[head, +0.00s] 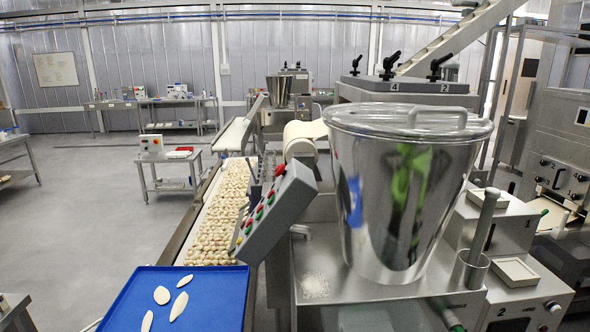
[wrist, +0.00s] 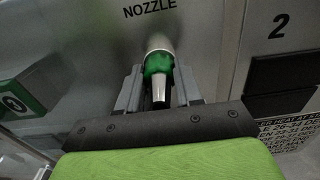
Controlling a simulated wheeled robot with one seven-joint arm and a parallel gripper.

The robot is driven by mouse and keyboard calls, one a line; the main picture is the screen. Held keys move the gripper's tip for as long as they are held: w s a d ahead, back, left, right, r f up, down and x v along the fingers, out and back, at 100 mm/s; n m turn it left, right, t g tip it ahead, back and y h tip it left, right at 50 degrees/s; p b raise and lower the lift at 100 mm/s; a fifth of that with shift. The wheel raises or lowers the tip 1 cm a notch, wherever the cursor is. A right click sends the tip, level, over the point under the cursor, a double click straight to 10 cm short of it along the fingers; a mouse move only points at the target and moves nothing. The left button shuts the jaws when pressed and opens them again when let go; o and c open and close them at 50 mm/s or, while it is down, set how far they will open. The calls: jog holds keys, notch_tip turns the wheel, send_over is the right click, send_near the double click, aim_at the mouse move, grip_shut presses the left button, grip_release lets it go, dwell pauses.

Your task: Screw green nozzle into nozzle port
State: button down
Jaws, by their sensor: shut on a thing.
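The green nozzle (wrist: 158,63) has a green body and a bare metal tip that points down in the wrist view. My gripper (wrist: 158,82) is shut on it, with a grey finger on each side. The nozzle's upper end meets or sits just in front of the metal panel (wrist: 90,45), under the black word NOZZLE. A pale metal ring (wrist: 160,42) shows at that end; the nozzle hides most of the port, so I cannot tell how far it is seated. My gripper is not clearly seen in the head view.
A large lidded steel pot (head: 400,190) stands on the machine top. A tilted button box (head: 277,215) is left of it, beside a conveyor (head: 205,225) of pasta. A blue tray (head: 215,300) is at the front left. The wrist view shows a panel marked 2 (wrist: 282,25) at right.

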jog(key=m, duration=0.1)
jog(key=m+p, duration=0.1)
jog(key=shift+r+m, duration=0.3)
jog(key=shift+r, duration=0.05)
jog(key=m+p, duration=0.1)
jog(key=m, duration=0.3)
jog(key=shift+m, duration=0.3)
jog(key=m+p, duration=0.1)
jog(key=m, duration=0.2)
jog(key=shift+f, duration=0.2)
jog(key=m+p, duration=0.1)
jog(key=m, duration=0.4)
jog(key=shift+r+p, duration=0.15)
jog(key=shift+p, duration=0.25)
jog(key=c, duration=1.2)
grip_release()
jog(key=shift+w+m, duration=0.1)
jog(key=shift+m, duration=0.3)
jog(key=o, duration=0.5)
jog(key=shift+f, duration=0.25)
jog(key=shift+o, duration=0.5)
